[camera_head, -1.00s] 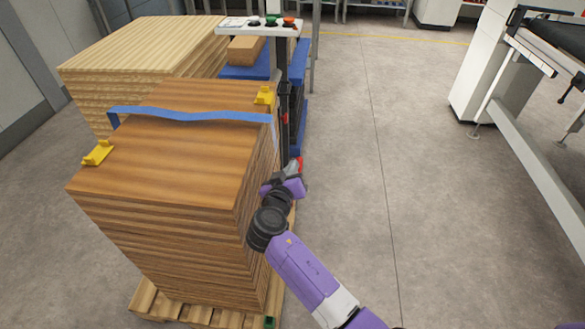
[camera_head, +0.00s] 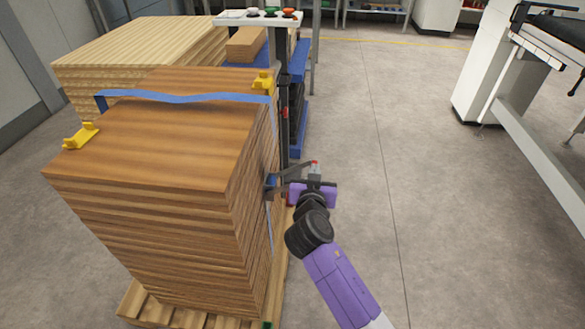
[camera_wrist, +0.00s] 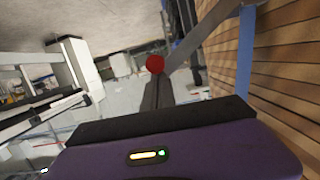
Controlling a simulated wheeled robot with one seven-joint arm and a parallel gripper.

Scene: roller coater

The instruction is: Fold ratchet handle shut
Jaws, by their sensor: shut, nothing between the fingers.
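The ratchet handle (camera_head: 294,172) is a grey bar standing out from the right side of the wood stack, with a red tip. In the wrist view the handle (camera_wrist: 205,32) slants in from the upper right to a round red knob (camera_wrist: 155,64) just past my fingertips. The ratchet body (camera_head: 270,185) sits on the blue strap (camera_head: 185,97) against the stack's side. My gripper (camera_head: 314,172) is shut and empty beside the handle's outer end; whether it touches cannot be told. Its dark fingers (camera_wrist: 155,90) also show in the wrist view.
The brown board stack (camera_head: 150,135) stands on a wooden pallet (camera_head: 150,308), with yellow corner pieces (camera_head: 80,136) under the strap. A post with a button panel (camera_head: 257,18) stands close behind. Open floor (camera_head: 400,150) lies to the right, with a white machine beyond.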

